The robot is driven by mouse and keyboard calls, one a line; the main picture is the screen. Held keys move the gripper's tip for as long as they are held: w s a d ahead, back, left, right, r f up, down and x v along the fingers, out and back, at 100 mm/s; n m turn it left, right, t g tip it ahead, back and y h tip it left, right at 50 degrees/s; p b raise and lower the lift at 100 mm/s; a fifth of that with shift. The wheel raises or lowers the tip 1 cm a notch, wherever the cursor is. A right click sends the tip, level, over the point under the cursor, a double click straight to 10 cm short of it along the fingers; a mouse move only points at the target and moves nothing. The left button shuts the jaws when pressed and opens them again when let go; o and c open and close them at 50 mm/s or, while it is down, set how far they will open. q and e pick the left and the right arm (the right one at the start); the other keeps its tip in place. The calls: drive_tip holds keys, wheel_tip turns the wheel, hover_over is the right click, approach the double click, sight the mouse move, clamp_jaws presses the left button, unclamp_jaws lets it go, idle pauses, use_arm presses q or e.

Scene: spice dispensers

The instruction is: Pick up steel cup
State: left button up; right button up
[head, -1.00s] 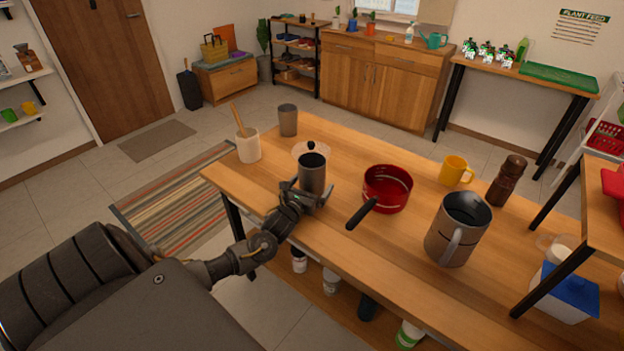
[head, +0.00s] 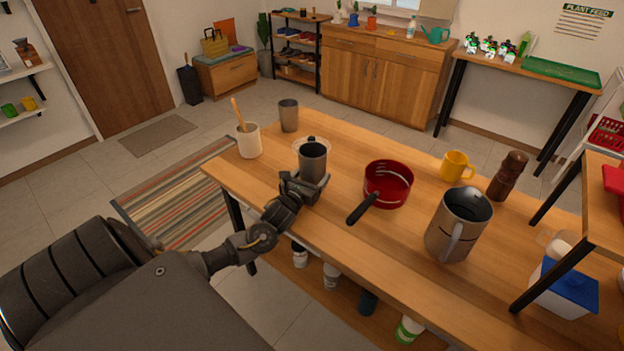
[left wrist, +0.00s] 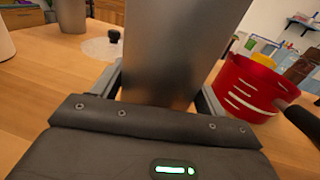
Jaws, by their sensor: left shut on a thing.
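A steel cup (head: 313,160) stands upright at the near left part of the wooden table. My left gripper (head: 304,186) is shut on it, with a finger on each side. In the left wrist view the cup (left wrist: 175,50) fills the middle between the fingers (left wrist: 160,90), and its top is cut off. Whether its base touches the table cannot be told. A second steel cup (head: 288,116) stands farther back on the table. My right gripper is not in view.
A round lid with a dark knob (head: 311,140) lies just behind the held cup. A red pan (head: 388,184) is to the right, its handle toward me. A white crock (head: 249,141) stands left. A large steel pitcher (head: 458,226), yellow mug (head: 456,167) and pepper mill (head: 507,176) are farther right.

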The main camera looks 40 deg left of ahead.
sight(310, 163)
use_arm(q)
drive_tip(key=s+r, duration=0.1)
drive_tip(key=r, duration=0.1)
drive_tip(key=s+d+r, duration=0.1)
drive_tip(key=s+r, duration=0.1)
drive_tip(key=r, duration=0.1)
drive_tip(key=s+d+r, duration=0.1)
drive_tip(key=s+r, duration=0.1)
drive_tip(key=shift+s+d+r, duration=0.1)
drive_tip(key=shift+d+r, duration=0.05)
drive_tip(key=shift+r, duration=0.15)
drive_tip(key=s+d+r, duration=0.3)
drive_tip(key=s, duration=0.4)
drive_tip(key=shift+s+r, duration=0.25)
drive_tip(key=shift+s, duration=0.1)
